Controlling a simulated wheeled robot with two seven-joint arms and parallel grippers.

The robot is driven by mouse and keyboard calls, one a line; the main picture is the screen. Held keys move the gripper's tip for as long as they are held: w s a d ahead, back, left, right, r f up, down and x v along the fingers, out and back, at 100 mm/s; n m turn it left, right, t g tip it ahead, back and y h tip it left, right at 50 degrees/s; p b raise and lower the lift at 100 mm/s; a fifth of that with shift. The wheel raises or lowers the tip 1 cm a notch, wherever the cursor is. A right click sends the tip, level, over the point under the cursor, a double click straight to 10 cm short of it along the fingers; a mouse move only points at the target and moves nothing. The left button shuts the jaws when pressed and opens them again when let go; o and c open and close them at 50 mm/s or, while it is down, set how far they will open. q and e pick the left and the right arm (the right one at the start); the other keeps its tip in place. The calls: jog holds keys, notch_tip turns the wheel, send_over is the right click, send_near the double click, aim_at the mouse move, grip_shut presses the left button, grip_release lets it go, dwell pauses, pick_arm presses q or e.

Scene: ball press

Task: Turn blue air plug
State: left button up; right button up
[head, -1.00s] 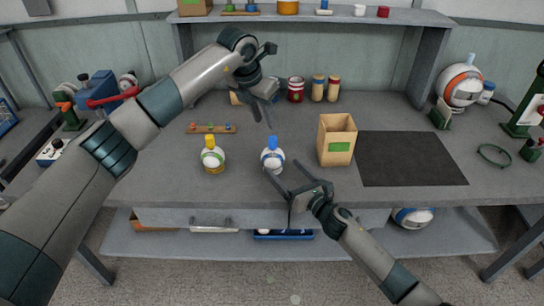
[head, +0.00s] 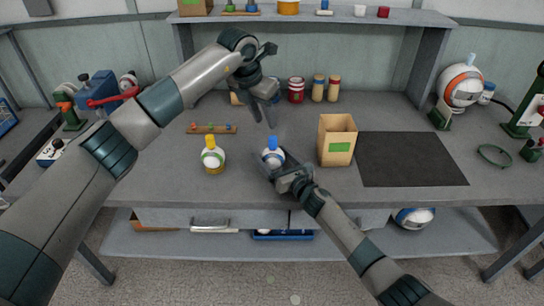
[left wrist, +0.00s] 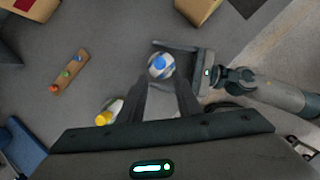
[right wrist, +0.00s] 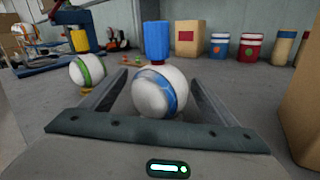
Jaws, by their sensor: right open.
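A white ball with a blue band (head: 273,160) stands on the bench with a blue air plug (head: 273,142) upright on its top. In the right wrist view the ball (right wrist: 155,95) sits between the fingers of my right gripper (right wrist: 158,95), below the plug (right wrist: 157,40). The right gripper is open, with a finger low on each side of the ball. My left gripper (head: 262,115) hangs above and behind the ball, fingers pointing down. In the left wrist view its fingers are apart and empty, and the blue-plugged ball (left wrist: 161,66) shows beyond their tips.
A green-banded ball with a yellow plug (head: 213,160) stands to the left. An open cardboard box (head: 337,145) stands close on the right, beside a dark mat (head: 410,160). A wooden strip with coloured pegs (head: 211,128) lies behind. Cans and jars (head: 318,90) line the back.

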jog(key=c, duration=1.1)
pick_arm(q)
jog(key=shift+o, duration=1.1)
jog(key=n+y, duration=0.4)
jog(key=n, duration=0.8)
send_near(273, 138)
jog(key=d, duration=0.1)
jog(key=n, duration=0.2)
jog(key=r+n+y, duration=0.1)
jog(key=n, duration=0.1)
jog(key=shift+s+d+r+y, duration=0.1)
jog(key=shift+d+r+y, duration=0.2)
jog(key=shift+d, duration=0.1)
jog(key=shift+f, duration=0.15)
jog(key=x, duration=1.2)
